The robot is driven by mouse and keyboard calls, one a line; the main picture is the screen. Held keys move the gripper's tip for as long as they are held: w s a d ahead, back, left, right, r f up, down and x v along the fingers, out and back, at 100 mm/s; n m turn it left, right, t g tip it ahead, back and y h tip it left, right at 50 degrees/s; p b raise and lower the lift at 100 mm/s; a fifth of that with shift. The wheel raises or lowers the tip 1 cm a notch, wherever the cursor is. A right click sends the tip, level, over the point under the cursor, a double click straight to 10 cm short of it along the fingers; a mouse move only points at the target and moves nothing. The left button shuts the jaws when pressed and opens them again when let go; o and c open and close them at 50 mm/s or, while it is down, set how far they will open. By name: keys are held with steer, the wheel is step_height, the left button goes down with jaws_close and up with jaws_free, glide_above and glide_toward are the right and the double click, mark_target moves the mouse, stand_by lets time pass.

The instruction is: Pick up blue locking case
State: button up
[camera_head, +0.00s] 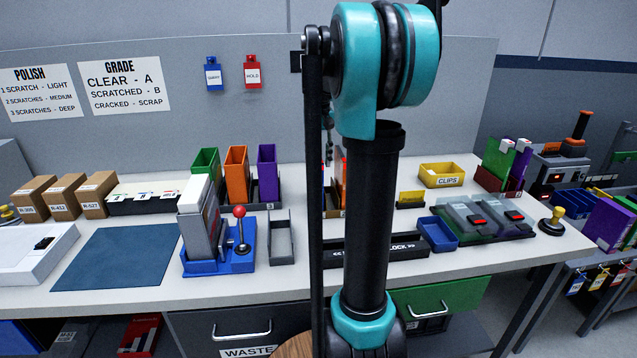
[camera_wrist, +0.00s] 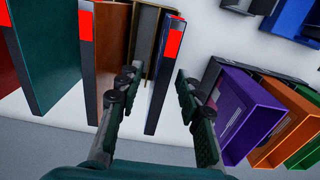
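In the wrist view, a narrow upright blue case (camera_wrist: 164,82) with a red patch (camera_wrist: 175,42) on its dark edge stands in a row of similar cases. My gripper (camera_wrist: 155,78) is open, with one finger on each side of the blue case. Gaps show between the fingers and the case; I cannot tell if either finger touches it. My gripper (camera_head: 328,145) shows there only as a dark sliver beside the arm.
In the wrist view, an orange case (camera_wrist: 112,55) and a teal case (camera_wrist: 45,50) stand left of the blue one. A purple bin (camera_wrist: 238,108) stands close on the right. The head view shows a blue tray (camera_head: 437,234) and a yellow clips bin (camera_head: 442,176).

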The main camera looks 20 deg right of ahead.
step_height(320, 180, down, 4)
steer(key=shift+w, duration=0.15)
steer(key=shift+c, duration=0.5)
jaws_close()
